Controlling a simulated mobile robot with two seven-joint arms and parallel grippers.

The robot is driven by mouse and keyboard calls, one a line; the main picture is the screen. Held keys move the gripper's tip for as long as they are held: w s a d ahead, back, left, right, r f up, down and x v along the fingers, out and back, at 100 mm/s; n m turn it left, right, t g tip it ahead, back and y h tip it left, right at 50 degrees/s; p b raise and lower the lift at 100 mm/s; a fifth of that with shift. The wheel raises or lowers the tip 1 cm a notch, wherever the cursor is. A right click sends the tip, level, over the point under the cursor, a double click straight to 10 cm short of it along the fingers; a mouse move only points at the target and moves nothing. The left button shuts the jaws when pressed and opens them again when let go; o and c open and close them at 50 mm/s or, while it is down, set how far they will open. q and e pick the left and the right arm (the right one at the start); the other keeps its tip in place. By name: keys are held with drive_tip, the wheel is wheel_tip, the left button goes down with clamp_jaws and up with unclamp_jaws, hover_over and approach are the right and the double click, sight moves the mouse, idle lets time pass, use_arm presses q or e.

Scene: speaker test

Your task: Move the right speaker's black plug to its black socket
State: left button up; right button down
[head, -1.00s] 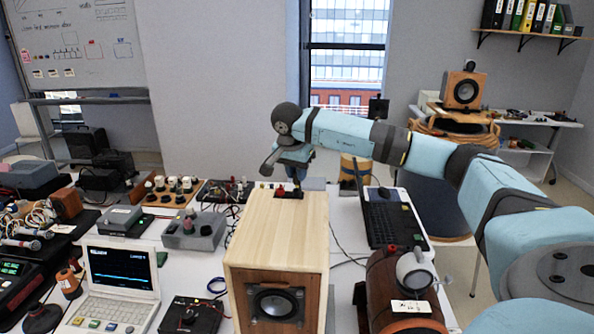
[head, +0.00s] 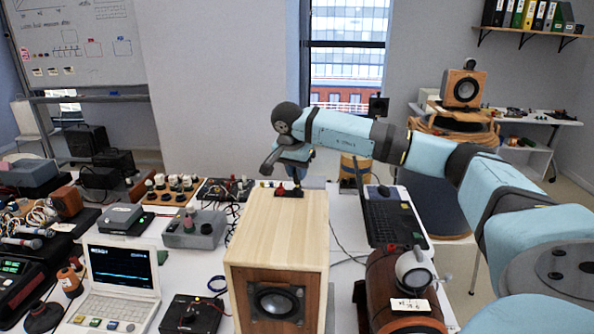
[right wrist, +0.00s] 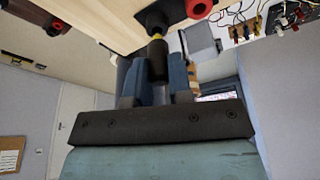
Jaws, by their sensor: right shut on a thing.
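My right gripper (head: 296,172) is above the back of the light wooden speaker (head: 277,235) that stands in the middle of the table. In the right wrist view its blue fingers (right wrist: 158,88) are shut on a black plug (right wrist: 157,58). The plug's yellow tip points at the black socket (right wrist: 152,21) on the speaker top. Tip and socket are very close; I cannot tell how far the tip is in. A red socket (right wrist: 198,8) is beside the black one. In the head view a red post (head: 280,190) shows on the speaker top. My left gripper is not in view.
A white laptop (head: 120,285) and a grey box (head: 194,229) are on the left. The space above the speaker's front is clear.

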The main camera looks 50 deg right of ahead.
drive_tip(key=shift+f+b, duration=0.4)
drive_tip(key=shift+f, duration=0.5)
drive_tip(key=c, duration=1)
unclamp_jaws()
drive_tip(key=shift+o, duration=0.2)
drive_tip(key=shift+r, duration=0.1)
drive_tip(key=shift+r+p, duration=2.95)
drive_tip(key=shift+r, duration=0.8)
